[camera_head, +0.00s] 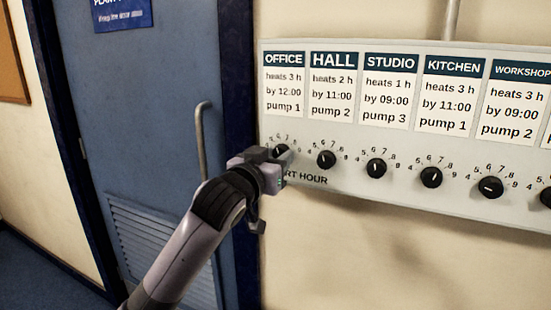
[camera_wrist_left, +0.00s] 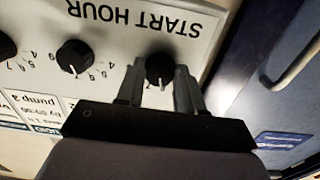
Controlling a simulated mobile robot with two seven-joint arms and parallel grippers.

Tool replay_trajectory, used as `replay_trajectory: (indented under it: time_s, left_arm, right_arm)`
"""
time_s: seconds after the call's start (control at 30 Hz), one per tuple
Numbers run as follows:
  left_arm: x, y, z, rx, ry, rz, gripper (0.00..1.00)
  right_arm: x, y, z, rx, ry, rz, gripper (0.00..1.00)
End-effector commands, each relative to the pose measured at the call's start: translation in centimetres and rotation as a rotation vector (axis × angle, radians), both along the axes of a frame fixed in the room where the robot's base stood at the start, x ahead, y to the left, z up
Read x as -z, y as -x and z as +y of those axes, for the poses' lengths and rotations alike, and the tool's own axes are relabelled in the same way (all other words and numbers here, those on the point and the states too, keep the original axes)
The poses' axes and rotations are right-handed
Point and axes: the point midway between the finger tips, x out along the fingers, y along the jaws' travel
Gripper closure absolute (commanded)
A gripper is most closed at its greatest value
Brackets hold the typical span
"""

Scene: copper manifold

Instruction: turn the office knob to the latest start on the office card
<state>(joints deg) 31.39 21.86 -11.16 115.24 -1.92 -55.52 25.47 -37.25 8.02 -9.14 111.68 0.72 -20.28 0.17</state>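The office card (camera_head: 284,90) reads heats 3 h, by 12:00, pump 1. The black office knob (camera_head: 281,149) sits below it on the panel, partly hidden by my left gripper (camera_head: 284,157). In the left wrist view, the office knob (camera_wrist_left: 159,68) shows between the two finger tips of my left gripper (camera_wrist_left: 159,75). The fingers are apart, one on each side of the knob, with a narrow gap visible. Whether they touch it is not clear. A white pointer mark shows on the knob, but the hour it points at is hard to read. My right gripper is not in view.
The hall knob (camera_head: 326,159), studio knob (camera_head: 376,168) and kitchen knob (camera_head: 431,177) stand in a row to the right, with hour digits around them. A blue door (camera_head: 150,130) with a vertical handle (camera_head: 201,140) is left of the panel. Bare wall lies below the panel.

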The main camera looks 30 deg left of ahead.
Motion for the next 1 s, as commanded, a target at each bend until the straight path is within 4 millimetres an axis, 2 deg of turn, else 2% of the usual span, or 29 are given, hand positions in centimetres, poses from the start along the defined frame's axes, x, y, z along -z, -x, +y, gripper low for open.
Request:
replay_trajectory:
  time_s: [0.37,1.0]
  left_arm:
    - [0.04,0.02,-0.02,0.001,-0.090,0.006,0.93]
    - [0.03,0.02,0.14,0.000,-0.654,0.040,0.93]
  right_arm:
    - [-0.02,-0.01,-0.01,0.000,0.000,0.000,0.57]
    - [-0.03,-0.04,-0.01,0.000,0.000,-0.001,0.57]
